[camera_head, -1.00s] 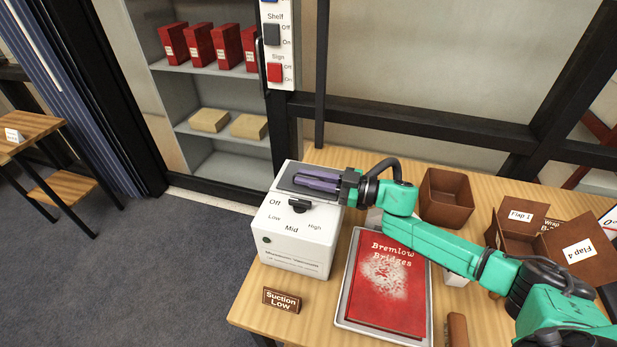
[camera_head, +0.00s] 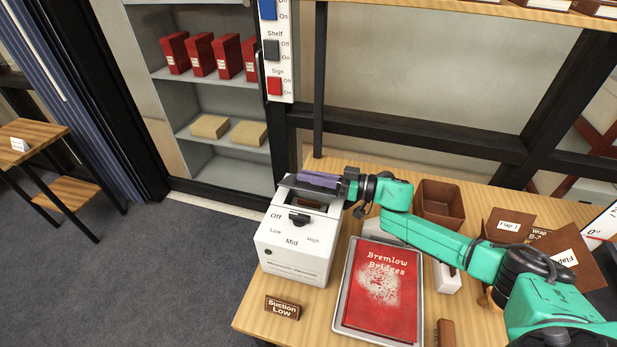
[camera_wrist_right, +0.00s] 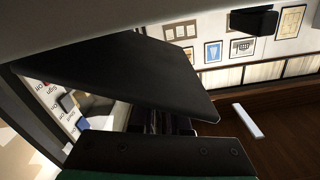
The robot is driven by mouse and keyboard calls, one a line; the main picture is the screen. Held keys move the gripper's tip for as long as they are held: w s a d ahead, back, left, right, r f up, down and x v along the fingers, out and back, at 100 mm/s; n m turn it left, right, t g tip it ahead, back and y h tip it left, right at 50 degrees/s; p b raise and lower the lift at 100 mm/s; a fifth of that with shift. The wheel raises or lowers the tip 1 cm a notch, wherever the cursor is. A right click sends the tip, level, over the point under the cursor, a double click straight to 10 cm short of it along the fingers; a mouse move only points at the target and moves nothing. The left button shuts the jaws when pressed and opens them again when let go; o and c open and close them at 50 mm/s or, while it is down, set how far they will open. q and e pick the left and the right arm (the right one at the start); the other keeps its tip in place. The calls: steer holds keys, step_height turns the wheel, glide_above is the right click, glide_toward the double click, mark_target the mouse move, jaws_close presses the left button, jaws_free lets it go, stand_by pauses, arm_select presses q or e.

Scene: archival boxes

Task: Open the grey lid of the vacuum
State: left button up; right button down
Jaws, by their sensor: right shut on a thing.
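The vacuum (camera_head: 290,262) is a white box at the left end of the wooden table, with a black knob (camera_head: 299,219) and marks Off, Low, Mid and High. Its grey lid (camera_head: 284,187) is at the top, partly hidden by my right gripper (camera_head: 318,180). The lid is raised at an angle, and a dark brown opening shows below it. My right gripper is shut on the lid. In the right wrist view the lid is a large dark tilted panel (camera_wrist_right: 130,85) close in front of the camera. My left gripper is not in view.
A red book (camera_head: 380,285) with pale dust lies in a grey tray (camera_head: 337,318) right of the vacuum. A Suction Low sign (camera_head: 282,307) stands in front. A brown open box (camera_head: 440,203) and flap pieces (camera_head: 508,225) are to the right. A switch panel (camera_head: 278,60) is behind.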

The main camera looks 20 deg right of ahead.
steer(key=shift+w+d+r+m+p, duration=0.35)
steer(key=shift+w+r+m, duration=0.25)
steer(key=shift+m, duration=0.3)
steer(key=shift+w+d+r+m, duration=0.3)
steer(key=shift+w+m, duration=0.15)
steer(key=shift+m, duration=0.45)
steer(key=shift+w+d+r+m, duration=0.1)
steer(key=shift+w+d+m, duration=0.35)
steer(key=shift+m, duration=0.45)
steer(key=shift+w+d+m, duration=0.25)
steer(key=shift+w+m, duration=0.4)
steer(key=shift+m, duration=0.25)
steer(key=shift+w+d+f+m+b, duration=0.15)
steer(key=shift+w+d+m+b, duration=0.3)
steer(key=shift+b, duration=0.45)
steer(key=shift+w+d+f+m+b, duration=0.15)
steer(key=shift+w+d+m+b, duration=0.2)
steer(key=shift+w+b, duration=0.45)
steer(key=shift+w+d+f+m+b, duration=0.15)
steer(key=shift+w+d+m+b, duration=0.25)
steer(key=shift+b, duration=0.6)
steer(key=shift+a, duration=0.1)
